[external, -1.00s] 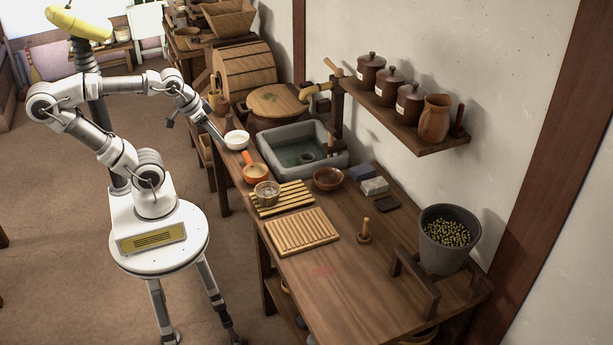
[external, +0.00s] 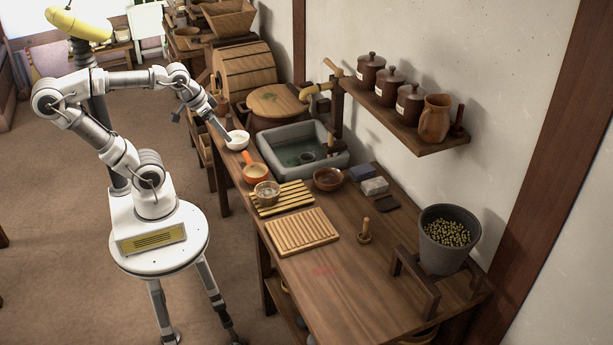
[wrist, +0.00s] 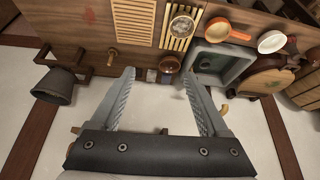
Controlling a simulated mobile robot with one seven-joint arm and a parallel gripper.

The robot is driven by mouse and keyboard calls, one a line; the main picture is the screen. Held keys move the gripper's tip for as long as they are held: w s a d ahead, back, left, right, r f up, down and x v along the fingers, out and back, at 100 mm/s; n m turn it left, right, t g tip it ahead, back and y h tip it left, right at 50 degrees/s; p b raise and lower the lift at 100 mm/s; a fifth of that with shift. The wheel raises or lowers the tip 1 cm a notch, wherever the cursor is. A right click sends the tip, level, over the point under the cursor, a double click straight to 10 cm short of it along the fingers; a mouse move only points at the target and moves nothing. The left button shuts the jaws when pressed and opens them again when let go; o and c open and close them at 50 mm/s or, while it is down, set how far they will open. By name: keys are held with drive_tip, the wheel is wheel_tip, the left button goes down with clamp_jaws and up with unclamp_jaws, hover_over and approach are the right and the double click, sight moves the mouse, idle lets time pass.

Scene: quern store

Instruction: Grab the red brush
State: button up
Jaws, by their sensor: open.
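I cannot make out a clearly red brush. A small tool with an upright wooden handle and a round base (external: 365,234) stands on the counter right of the slatted board; it may be a brush, but it looks brown. It also shows in the wrist view (wrist: 112,55). A faint red patch (external: 325,270) lies flat on the counter, also in the wrist view (wrist: 88,14). My gripper (external: 203,130) is open and empty near the white bowl (external: 237,140), far from the handled tool. In the wrist view my gripper's fingers (wrist: 160,75) are spread wide.
The counter (external: 345,295) also holds an orange pan (external: 256,172), a brown bowl (external: 328,179), slatted boards (external: 302,231), a stone sink (external: 275,146) and a grey bucket (external: 446,240). A wall shelf (external: 420,137) with jars hangs above. The counter's front is mostly clear.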

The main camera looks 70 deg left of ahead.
drive_tip(key=w+a+n+g+y+b, duration=0.1)
drive_tip(key=w+a+n, duration=0.3)
drive_tip(key=w+a, duration=0.55)
drive_tip(key=w+a+n+g+y+b, duration=0.1)
drive_tip(key=w+a+n+y+b, duration=0.15)
drive_tip(key=w+a, duration=0.7)
drive_tip(key=n+g+b, duration=0.2)
drive_tip(key=n, duration=0.6)
hover_over(229, 116)
drive_tip(key=d, duration=0.6)
wheel_tip(229, 116, down, 18)
drive_tip(key=shift+y, duration=0.25)
drive_tip(key=x, duration=0.3)
drive_tip(key=s+x, duration=0.1)
drive_tip(key=x, duration=0.7)
drive_tip(key=shift+s+a+f+b, duration=0.15)
drive_tip(key=shift+s+a+b, duration=0.15)
drive_tip(key=shift+b, duration=0.1)
drive_tip(key=shift+s+x, duration=0.15)
drive_tip(key=shift+x, duration=1.4)
drive_tip(key=shift+s+x, duration=0.15)
drive_tip(key=shift+x, duration=1.35)
drive_tip(key=shift+a, duration=0.15)
drive_tip(key=shift+c, duration=0.3)
